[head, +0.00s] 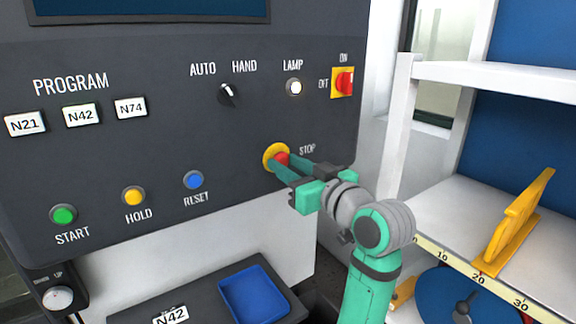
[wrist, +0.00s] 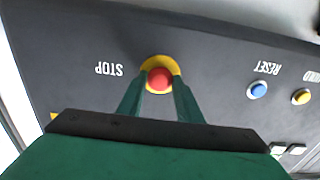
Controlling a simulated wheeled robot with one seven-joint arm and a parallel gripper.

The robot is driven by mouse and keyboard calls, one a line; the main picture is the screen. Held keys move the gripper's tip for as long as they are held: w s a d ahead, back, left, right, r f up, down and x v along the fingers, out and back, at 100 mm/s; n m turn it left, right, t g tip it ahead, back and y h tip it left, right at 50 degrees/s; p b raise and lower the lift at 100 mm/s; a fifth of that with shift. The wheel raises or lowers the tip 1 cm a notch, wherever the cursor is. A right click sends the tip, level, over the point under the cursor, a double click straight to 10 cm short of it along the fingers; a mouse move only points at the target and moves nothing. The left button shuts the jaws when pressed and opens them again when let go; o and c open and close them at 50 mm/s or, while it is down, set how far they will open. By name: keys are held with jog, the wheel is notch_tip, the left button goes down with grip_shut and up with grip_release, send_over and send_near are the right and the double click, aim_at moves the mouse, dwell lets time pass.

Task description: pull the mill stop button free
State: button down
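The mill stop button is a red round button (head: 282,159) on a yellow ring, beside the STOP label on the dark control panel. In the wrist view the red button (wrist: 160,79) shows between the tips of my gripper. My gripper (head: 279,168) reaches the panel from the right, with its two green fingers on either side of the button. In the wrist view the fingers (wrist: 160,88) stand apart, with their tips at the button's sides. I cannot tell whether they touch it.
On the panel (head: 150,150) are the green START (head: 63,215), yellow HOLD (head: 133,196) and blue RESET (head: 194,180) buttons. A selector knob (head: 228,95), a lit lamp (head: 294,87) and a red-yellow switch (head: 343,82) sit above. A blue tray (head: 254,297) lies below; a white shelf (head: 450,205) stands right.

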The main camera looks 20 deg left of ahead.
jog(key=shift+s+d, duration=0.3)
jog(key=shift+d, duration=0.1)
jog(key=c, duration=1.3)
grip_release()
jog(key=shift+o, duration=0.2)
jog(key=v, duration=1.1)
